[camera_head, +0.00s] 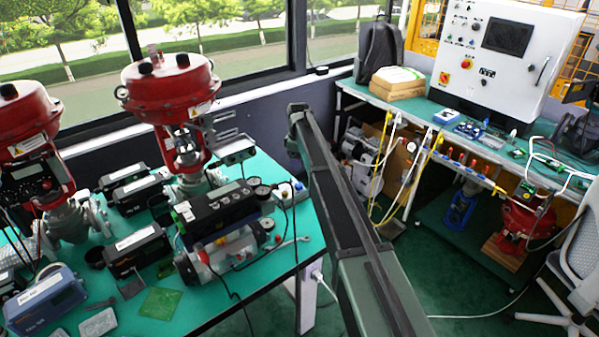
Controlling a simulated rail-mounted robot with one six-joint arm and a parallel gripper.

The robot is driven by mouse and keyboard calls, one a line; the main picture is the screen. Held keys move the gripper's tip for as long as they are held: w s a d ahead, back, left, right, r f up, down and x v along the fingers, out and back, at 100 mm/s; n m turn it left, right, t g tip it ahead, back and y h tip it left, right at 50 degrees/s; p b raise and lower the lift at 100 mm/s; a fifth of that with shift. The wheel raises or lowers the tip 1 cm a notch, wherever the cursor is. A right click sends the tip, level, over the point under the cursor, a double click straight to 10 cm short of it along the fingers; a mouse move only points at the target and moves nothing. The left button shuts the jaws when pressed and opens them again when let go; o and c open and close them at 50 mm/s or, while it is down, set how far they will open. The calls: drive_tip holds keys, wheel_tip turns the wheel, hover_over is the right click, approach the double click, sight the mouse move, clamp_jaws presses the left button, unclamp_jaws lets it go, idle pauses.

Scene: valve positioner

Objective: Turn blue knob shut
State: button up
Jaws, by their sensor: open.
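A small pale fitting (284,190) with a blue part (299,186) sits at the right edge of the green table, just left of my arm. The blue part may be the blue knob, but it is too small to tell its shape or how far it is turned. My arm runs from the bottom middle up to a bend near the window sill. My gripper does not show; it is beyond the bend or hidden behind the arm. Next to the fitting are round gauges on a black positioner (215,212).
Red valve actuators (172,88) stand tall on the green table (205,290). Black boxes, a blue-grey unit (45,300) and a wrench (280,250) crowd its surface. A second bench with a white control cabinet (500,60) and an office chair (580,260) are at right.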

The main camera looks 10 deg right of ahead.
sight(299, 184)
wheel_tip(299, 184, down, 11)
drive_tip(key=b, duration=1.1)
drive_tip(key=shift+s+f, duration=0.1)
drive_tip(key=c, duration=0.9)
